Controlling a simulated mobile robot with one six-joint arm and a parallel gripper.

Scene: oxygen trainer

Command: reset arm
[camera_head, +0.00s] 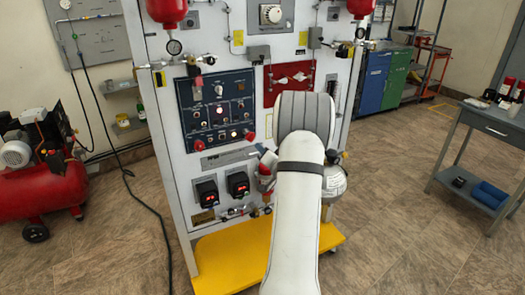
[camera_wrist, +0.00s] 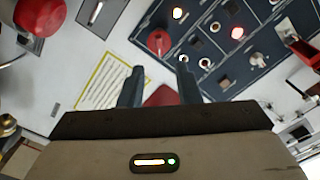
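My gripper (camera_wrist: 160,86) shows in the wrist view with its two dark fingers apart and nothing seen between the tips. It points at the trainer panel, near the dark blue control panel (camera_wrist: 222,40). A red knob (camera_wrist: 162,96) shows between and behind the fingers; I cannot tell how far off it is. In the head view my white arm stretches forward to the trainer (camera_head: 165,130) and hides part of its front. My gripper is hidden behind the arm there. The control panel (camera_head: 215,110) with lit buttons is left of the arm.
A red compressor (camera_head: 45,185) stands at left, with a black hose (camera_head: 140,200) on the floor. A grey table (camera_head: 490,125) stands at right. Blue and green cabinets (camera_head: 385,80) are at the back. The floor (camera_head: 400,210) between trainer and table is clear.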

